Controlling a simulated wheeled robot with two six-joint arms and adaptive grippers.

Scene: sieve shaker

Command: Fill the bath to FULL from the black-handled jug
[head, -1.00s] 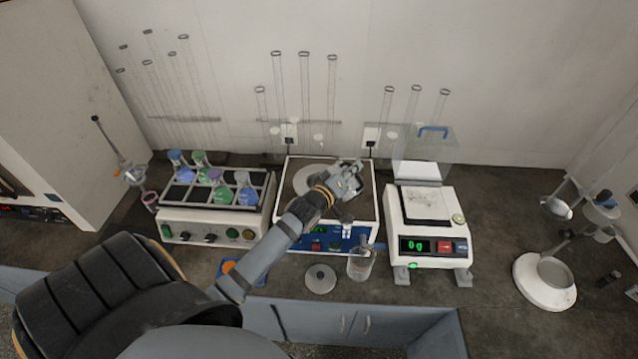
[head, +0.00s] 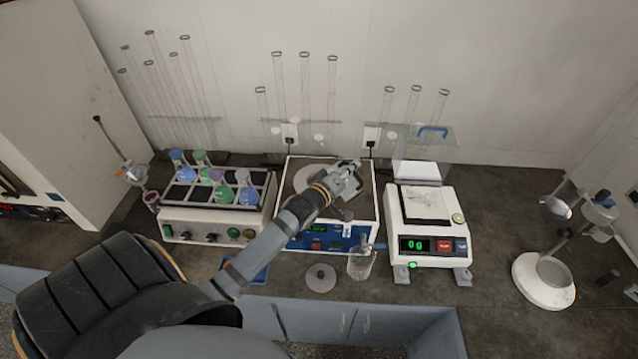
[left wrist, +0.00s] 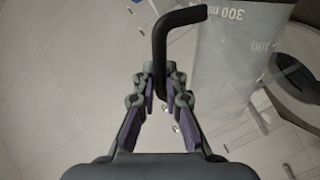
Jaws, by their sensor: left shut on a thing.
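The bath appears to be the white box with the blue front panel (head: 322,238) in the middle of the bench. A pale round shape shows in its top, partly behind my arm. My left gripper (head: 348,174) is above the bath's right half. In the left wrist view, the left gripper (left wrist: 162,88) is shut on the black handle (left wrist: 161,45) of a clear jug (left wrist: 222,60). That jug has a 300 ml mark and looks strongly tilted. Its water level cannot be told. My right gripper is not in view.
A clear jug with a blue handle (head: 360,264) stands in front of the bath, beside a grey round lid (head: 320,278). A flask rack unit (head: 213,225) is left of the bath; a balance (head: 428,235) reading 0 g is right.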

